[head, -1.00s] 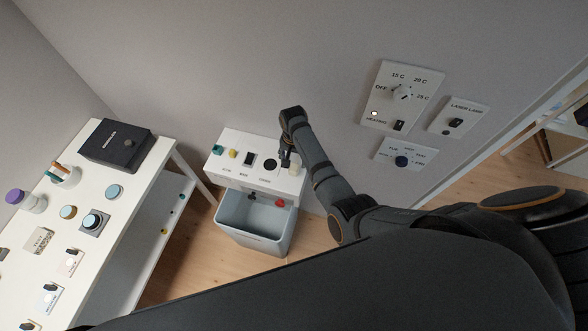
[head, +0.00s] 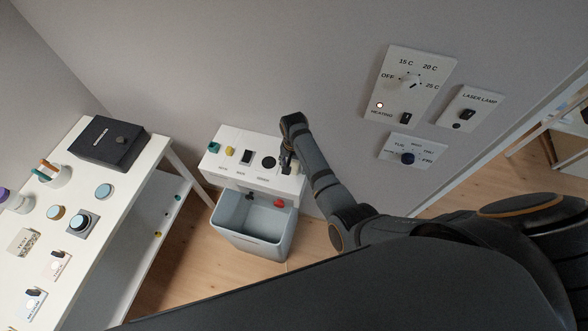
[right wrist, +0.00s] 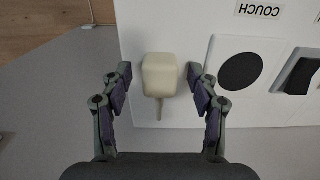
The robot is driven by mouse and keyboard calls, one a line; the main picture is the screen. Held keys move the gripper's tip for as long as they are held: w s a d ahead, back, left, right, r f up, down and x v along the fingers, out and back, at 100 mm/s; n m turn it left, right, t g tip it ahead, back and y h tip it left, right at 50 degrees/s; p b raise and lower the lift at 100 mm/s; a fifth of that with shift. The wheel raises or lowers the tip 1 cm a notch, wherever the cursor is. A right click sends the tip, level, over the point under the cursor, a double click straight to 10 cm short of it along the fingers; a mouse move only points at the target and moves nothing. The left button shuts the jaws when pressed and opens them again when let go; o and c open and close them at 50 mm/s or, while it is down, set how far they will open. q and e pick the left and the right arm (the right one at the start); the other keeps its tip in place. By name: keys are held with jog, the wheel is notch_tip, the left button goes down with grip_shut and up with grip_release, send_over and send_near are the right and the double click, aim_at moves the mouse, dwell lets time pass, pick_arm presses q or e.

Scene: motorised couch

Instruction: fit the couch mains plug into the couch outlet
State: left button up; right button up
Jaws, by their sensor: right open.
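The cream mains plug (right wrist: 159,76) is at the white panel, its short cord pointing toward my wrist. My right gripper (right wrist: 160,84) is open, with one finger on each side of the plug and a visible gap on both sides. In the head view the gripper (head: 288,163) is at the right end of the white unit (head: 232,169), and the plug is partly hidden there. The round black couch outlet (right wrist: 240,71) is just right of the plug in the wrist view, near the COUCH label. It also shows in the head view (head: 268,162). My left gripper is not in view.
A black rocker switch (right wrist: 302,76) is beyond the outlet. A grey bin (head: 262,241) stands below the unit, near a red part (head: 279,202). A white table (head: 122,189) with several devices is at left. Wall panels (head: 410,85) are at upper right.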

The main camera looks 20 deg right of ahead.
jog(key=c, duration=1.2)
jog(key=shift+r, duration=0.1)
jog(key=shift+r, duration=0.55)
jog(key=s+d+r, duration=0.2)
jog(key=d+r, duration=0.2)
jog(key=s+d+r+b, duration=0.1)
jog(key=s+d+r, duration=0.2)
jog(key=r, duration=0.1)
jog(key=s+d+r, duration=0.3)
jog(key=d+r, duration=0.1)
jog(key=shift+d, duration=0.3)
